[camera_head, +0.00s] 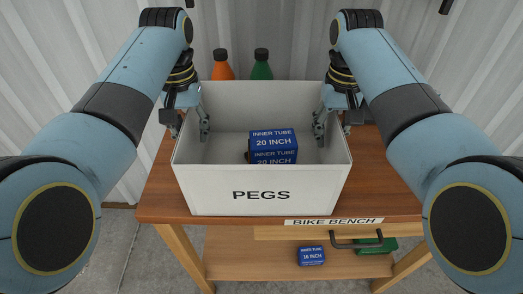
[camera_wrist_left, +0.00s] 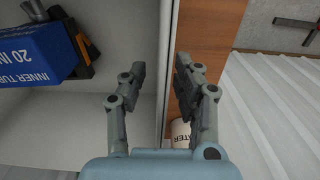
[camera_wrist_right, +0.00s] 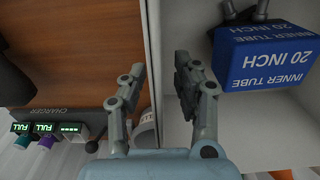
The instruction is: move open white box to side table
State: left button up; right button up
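An open white box (camera_head: 262,182) labelled PEGS stands upright on the wooden bike bench (camera_head: 160,200). Inside it lie blue inner tube boxes (camera_head: 272,140), with a dark and orange item partly hidden beside them. My left gripper (camera_head: 190,125) is open and straddles the box's left wall; one finger is inside, one outside, with the rim (camera_wrist_left: 165,60) between them in the left wrist view. My right gripper (camera_head: 333,122) is open and straddles the right wall the same way; that rim (camera_wrist_right: 154,60) shows between its fingers in the right wrist view. No side table is identifiable.
An orange bottle (camera_head: 222,70) and a green bottle (camera_head: 261,70) stand behind the box. A charger (camera_wrist_right: 45,127) sits on the bench. The lower shelf (camera_head: 250,262) holds a blue box (camera_head: 311,255) and a green box (camera_head: 378,247). A corrugated wall is behind.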

aim_at(188, 115)
pick_arm(q)
grip_shut()
pick_arm(e)
grip_shut()
pick_arm(q)
jog(key=shift+r, duration=0.1)
